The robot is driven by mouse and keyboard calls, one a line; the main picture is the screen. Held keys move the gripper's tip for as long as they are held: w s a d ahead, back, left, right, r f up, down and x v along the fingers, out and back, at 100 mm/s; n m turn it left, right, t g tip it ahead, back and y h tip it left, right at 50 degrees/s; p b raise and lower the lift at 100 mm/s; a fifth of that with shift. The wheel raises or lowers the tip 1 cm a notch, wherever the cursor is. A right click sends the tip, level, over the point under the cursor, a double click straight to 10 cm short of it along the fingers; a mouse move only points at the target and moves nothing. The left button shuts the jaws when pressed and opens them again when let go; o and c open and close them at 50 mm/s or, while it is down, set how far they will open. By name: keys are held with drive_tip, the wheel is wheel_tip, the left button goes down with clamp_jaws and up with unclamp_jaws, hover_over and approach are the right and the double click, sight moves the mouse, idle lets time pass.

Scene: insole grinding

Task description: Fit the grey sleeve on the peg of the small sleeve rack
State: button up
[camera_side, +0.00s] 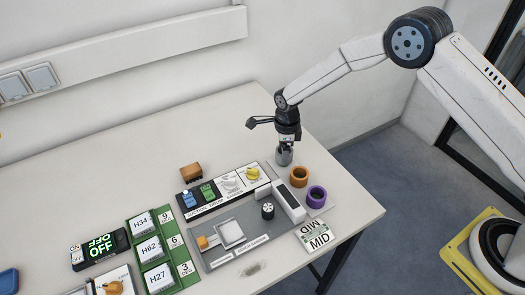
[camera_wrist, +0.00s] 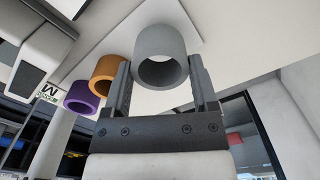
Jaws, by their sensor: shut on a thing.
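My gripper (camera_side: 285,147) points down at the far end of the row of sleeves. It is shut on the grey sleeve (camera_side: 284,158), a short upright ring. The small sleeve rack (camera_side: 327,207) is a thin pale plate. It bears an orange sleeve (camera_side: 299,176) and a purple sleeve (camera_side: 316,196). No free peg shows clearly. I cannot tell whether the grey sleeve touches the rack.
A white block-like device (camera_side: 289,201) stands close left of the sleeves. A control panel with switches and a yellow knob (camera_side: 252,173) lies further left, with an orange-brown block (camera_side: 190,172) behind it. A MID sign (camera_side: 315,236) lies in front. The table behind my gripper is clear.

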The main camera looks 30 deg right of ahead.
drive_tip(key=shift+f, duration=0.85)
idle(2.0)
drive_tip(key=o, duration=1.1)
drive_tip(key=shift+r, duration=0.15)
wheel_tip(320, 180, up, 9)
idle(1.0)
idle(0.3)
drive_tip(key=s+d+r+n+t, duration=0.1)
drive_tip(key=s+d+r+n, duration=0.2)
drive_tip(key=s+n, duration=0.5)
drive_tip(key=s+d+r+n, duration=0.2)
drive_tip(key=s+d+n, duration=0.2)
drive_tip(key=s+n, duration=0.4)
drive_tip(key=s+d+r+n+t, duration=0.1)
drive_tip(key=s+d+r+n, duration=0.2)
drive_tip(key=s+n, duration=0.5)
drive_tip(key=shift+s+d+r+t, duration=0.2)
drive_tip(key=shift+d+r+t, duration=0.05)
drive_tip(key=shift+r+t, duration=0.05)
